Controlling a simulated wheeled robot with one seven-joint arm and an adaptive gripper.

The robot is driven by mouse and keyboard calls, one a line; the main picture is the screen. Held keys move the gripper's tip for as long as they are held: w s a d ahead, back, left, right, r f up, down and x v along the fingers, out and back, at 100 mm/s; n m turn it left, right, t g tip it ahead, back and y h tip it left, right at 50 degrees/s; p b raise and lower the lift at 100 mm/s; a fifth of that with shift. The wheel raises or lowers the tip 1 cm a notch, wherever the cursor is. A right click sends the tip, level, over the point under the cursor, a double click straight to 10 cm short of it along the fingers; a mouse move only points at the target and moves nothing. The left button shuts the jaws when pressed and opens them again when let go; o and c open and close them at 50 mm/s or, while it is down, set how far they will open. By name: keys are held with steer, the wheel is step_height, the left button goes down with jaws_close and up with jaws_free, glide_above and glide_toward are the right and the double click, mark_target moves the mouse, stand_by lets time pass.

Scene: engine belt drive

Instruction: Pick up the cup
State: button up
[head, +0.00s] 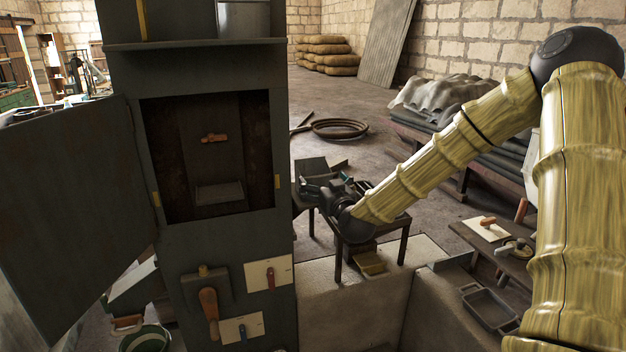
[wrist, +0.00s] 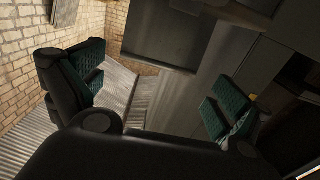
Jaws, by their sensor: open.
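I cannot make out a clear cup in either view. A grey metal vessel (head: 243,19), cut off by the top edge, stands on the upper shelf of the dark cabinet; I cannot tell whether it is the cup. My gripper (head: 318,184) is in front of a small dark table, to the right of the cabinet. In the wrist view its two green-padded fingers (wrist: 155,95) are wide apart with nothing between them.
The dark cabinet (head: 235,245) has an open door (head: 70,215) swung left and an open recess with a small ledge. The small table (head: 404,232) stands under my forearm. A low bench (head: 512,262) with tools is at right. A bucket (head: 146,340) stands lower left.

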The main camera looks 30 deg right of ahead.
mark_target(318, 177)
steer(key=shift+w+d+r+p, duration=0.15)
steer(key=shift+w+d+p, duration=0.05)
steer(key=shift+w+p, duration=0.4)
steer(key=shift+p+x, duration=0.75)
steer(key=shift+x, duration=1.3)
steer(key=c, duration=0.9)
